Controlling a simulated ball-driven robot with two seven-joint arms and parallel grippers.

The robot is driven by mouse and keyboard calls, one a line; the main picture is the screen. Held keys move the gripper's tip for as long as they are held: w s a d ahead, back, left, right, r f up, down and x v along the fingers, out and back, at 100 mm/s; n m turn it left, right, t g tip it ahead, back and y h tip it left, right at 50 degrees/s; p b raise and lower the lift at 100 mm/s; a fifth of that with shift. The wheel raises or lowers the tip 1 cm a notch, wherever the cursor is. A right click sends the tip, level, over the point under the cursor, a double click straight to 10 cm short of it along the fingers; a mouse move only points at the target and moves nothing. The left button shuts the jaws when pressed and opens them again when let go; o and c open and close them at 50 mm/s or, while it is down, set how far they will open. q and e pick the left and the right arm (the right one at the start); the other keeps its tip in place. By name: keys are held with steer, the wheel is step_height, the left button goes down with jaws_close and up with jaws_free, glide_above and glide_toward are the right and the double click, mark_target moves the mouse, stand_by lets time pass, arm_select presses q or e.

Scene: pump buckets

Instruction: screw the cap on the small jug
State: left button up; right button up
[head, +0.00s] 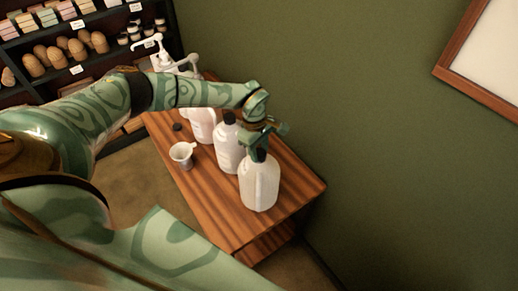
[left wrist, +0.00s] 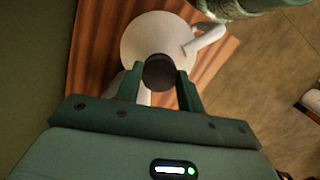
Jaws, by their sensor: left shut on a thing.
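The small white jug (head: 259,188) stands upright near the front end of the wooden table. It also shows from above in the left wrist view (left wrist: 142,40), with its handle towards the right. My left gripper (head: 259,148) points down over the jug's top and is shut on a dark round cap (left wrist: 160,72). The cap is at the jug's neck, seen between the two fingers in the left wrist view. The gripper partly hides the neck in the head view, so I cannot tell how the cap sits on the thread. My right gripper is not in view.
A white bottle with a black cap (head: 229,148) stands close behind the jug. Another pale jug (head: 203,125) is further back. A small measuring cup (head: 183,154) and a loose dark cap (head: 177,127) are on the left side. The table's front right corner (head: 308,190) is clear.

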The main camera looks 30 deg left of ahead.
arm_select(q)
steer(key=shift+m+b, duration=0.5)
steer(key=shift+m, duration=0.6)
steer(key=m+b, duration=0.1)
steer(key=m, duration=0.3)
steer(key=shift+f+g, duration=0.1)
steer(key=shift+g, duration=0.3)
steer(key=m+b, duration=0.1)
steer(key=m, duration=0.3)
steer(key=shift+m+y, duration=0.4)
steer(key=m, duration=0.3)
steer(key=shift+m, duration=0.4)
steer(key=o, duration=1.1)
